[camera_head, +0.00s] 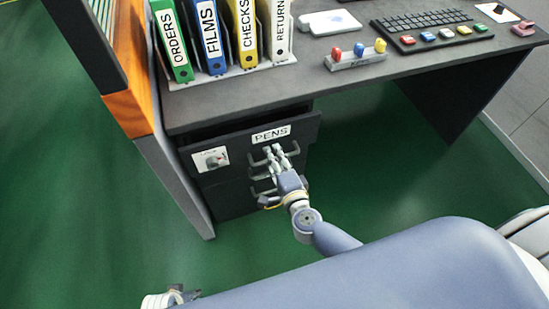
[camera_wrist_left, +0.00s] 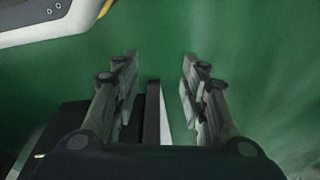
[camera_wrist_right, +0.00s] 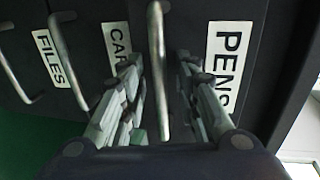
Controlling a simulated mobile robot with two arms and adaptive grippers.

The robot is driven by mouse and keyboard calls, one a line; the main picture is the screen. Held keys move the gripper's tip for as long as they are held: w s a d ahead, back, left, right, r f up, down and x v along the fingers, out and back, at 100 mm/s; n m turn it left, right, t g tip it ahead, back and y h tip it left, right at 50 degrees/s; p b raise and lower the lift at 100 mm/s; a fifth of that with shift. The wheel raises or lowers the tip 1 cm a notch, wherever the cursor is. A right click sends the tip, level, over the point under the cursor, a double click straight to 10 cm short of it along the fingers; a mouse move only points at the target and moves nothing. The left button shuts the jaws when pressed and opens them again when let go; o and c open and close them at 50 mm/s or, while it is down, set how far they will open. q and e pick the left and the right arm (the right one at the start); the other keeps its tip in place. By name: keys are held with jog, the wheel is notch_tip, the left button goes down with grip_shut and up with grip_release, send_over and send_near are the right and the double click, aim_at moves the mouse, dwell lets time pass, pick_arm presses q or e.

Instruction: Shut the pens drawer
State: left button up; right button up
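The pens drawer (camera_head: 228,146) is dark grey with a white PENS label and sits at the top of the unit under the desk. Its front stands out from the unit, with a dark gap showing above it. My right gripper (camera_head: 277,152) is at its handle. In the right wrist view the pens handle (camera_wrist_right: 157,45) runs between the two fingers of my right gripper (camera_wrist_right: 158,72), which are apart; I cannot tell whether they touch it. My left gripper (camera_head: 178,294) is low at the bottom edge, away from the drawer. Its fingers (camera_wrist_left: 157,75) are apart and empty in the left wrist view.
Below are drawers labelled CAR (camera_wrist_right: 118,50), partly hidden, and FILES (camera_wrist_right: 50,58). The desk (camera_head: 240,95) overhangs above, holding binders and a keyboard. An orange-edged panel (camera_head: 128,110) stands left. Green floor is clear.

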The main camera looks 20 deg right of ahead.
jog(key=shift+c, duration=0.4)
grip_shut()
jog(key=shift+w+r, duration=0.1)
jog(key=shift+w, duration=0.15)
jog(key=shift+r+p+x, duration=0.2)
jog(key=shift+p+x, duration=0.1)
jog(key=shift+x, duration=0.65)
jog(key=shift+r+p+x, duration=0.2)
jog(key=shift+p+x, duration=0.05)
jog(key=shift+x, duration=0.65)
pick_arm(q)
jog(key=s+f, duration=0.1)
jog(key=f, duration=0.2)
jog(key=shift+s+a+f, duration=0.1)
jog(key=shift+s+a, duration=0.05)
jog(key=shift+s, duration=0.25)
pick_arm(e)
jog(key=shift+w, duration=0.1)
jog(key=shift+o, duration=0.4)
grip_release()
